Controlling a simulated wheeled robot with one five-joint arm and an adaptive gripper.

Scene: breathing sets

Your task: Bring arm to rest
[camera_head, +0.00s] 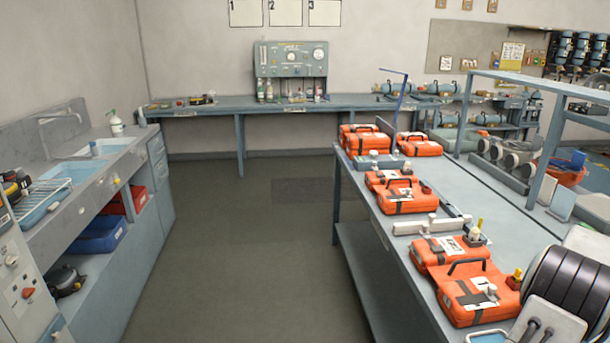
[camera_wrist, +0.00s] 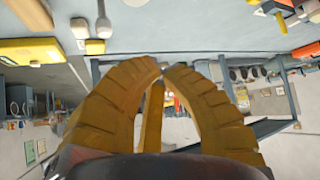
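My gripper (camera_wrist: 162,67) shows in the wrist view as curved, ribbed yellow-brown fingers. The fingertips come together at the top of the arch. Nothing is held between them, and the room shows through the gap below the tips. The wrist picture is upside down, with a grey-blue surface across its top. My arm and gripper cannot be made out in the head view, so the arm's overall pose is hidden.
Orange cases (camera_head: 478,292) line the long right bench (camera_head: 384,235). A sink counter (camera_head: 95,199) stands left, with a blue bin (camera_head: 99,235) below. A back bench (camera_head: 350,103) carries a gauge panel (camera_head: 290,70). The floor (camera_head: 235,270) between is clear.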

